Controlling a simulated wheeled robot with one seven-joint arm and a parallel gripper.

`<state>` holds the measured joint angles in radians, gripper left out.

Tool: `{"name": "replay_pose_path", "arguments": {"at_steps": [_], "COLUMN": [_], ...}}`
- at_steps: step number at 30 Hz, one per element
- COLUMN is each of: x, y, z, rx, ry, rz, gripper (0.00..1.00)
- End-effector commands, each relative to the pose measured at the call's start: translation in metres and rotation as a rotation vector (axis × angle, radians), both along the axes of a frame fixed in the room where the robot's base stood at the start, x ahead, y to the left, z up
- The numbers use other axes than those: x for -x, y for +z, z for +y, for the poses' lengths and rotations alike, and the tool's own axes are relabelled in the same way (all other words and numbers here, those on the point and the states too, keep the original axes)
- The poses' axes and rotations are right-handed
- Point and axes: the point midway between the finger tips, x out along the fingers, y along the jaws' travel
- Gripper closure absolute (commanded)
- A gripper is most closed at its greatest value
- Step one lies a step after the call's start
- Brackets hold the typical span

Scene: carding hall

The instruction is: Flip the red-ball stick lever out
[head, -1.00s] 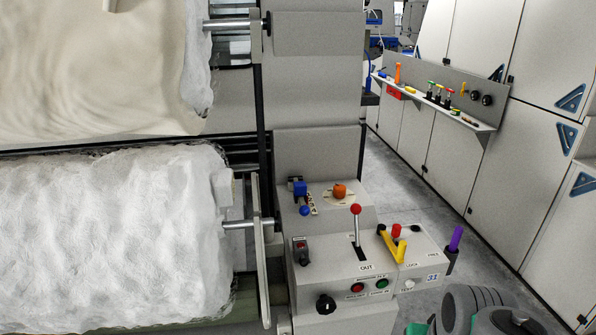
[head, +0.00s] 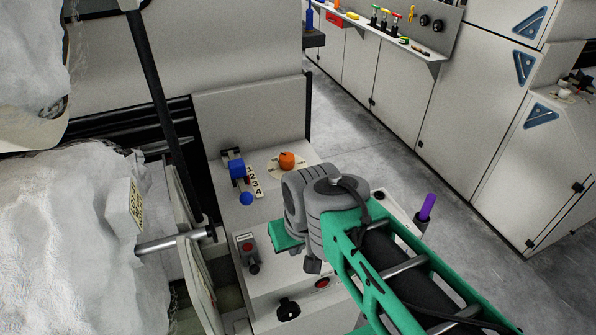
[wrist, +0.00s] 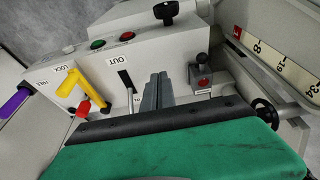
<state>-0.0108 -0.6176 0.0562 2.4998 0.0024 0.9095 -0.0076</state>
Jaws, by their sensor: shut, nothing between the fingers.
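The red-ball lever's black slot (wrist: 125,78) shows in the wrist view, beside the OUT label (wrist: 108,60) on the grey control box. A thin pale part of the lever's stick (wrist: 131,101) seems to show below the slot. I cannot see its red ball; my gripper's dark edge and green body cover that area. In the head view my arm hides the whole lever. My gripper (wrist: 159,76) is shut and empty, its fingers just right of the slot in the wrist view. I cannot tell whether they touch the stick.
A yellow handle (wrist: 73,84) and a red knob (wrist: 83,108) stand left of the slot. A red-button switch (wrist: 203,83) is to the right. A blue lever (head: 237,170), an orange knob (head: 287,160) and a purple grip (head: 427,206) surround my arm. The aisle floor is clear.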

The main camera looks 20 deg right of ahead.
Motion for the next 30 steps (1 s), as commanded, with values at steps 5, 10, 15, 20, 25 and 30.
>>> {"name": "replay_pose_path", "arguments": {"at_steps": [5,10,15,20,25,30], "x": [-0.006,-0.063,-0.151,-0.203,-0.217,-0.217], "y": [0.007,0.053,0.09,0.094,0.092,0.092], "z": [-0.001,-0.01,-0.049,-0.087,-0.1,-0.1], "rx": [0.0,-0.009,-0.022,-0.027,-0.026,-0.025], "ry": [0.002,0.037,0.102,0.153,0.174,0.173], "rz": [0.004,0.047,0.113,0.148,0.156,0.155], "gripper": [1.0,1.0,1.0,1.0,1.0,1.0]}}
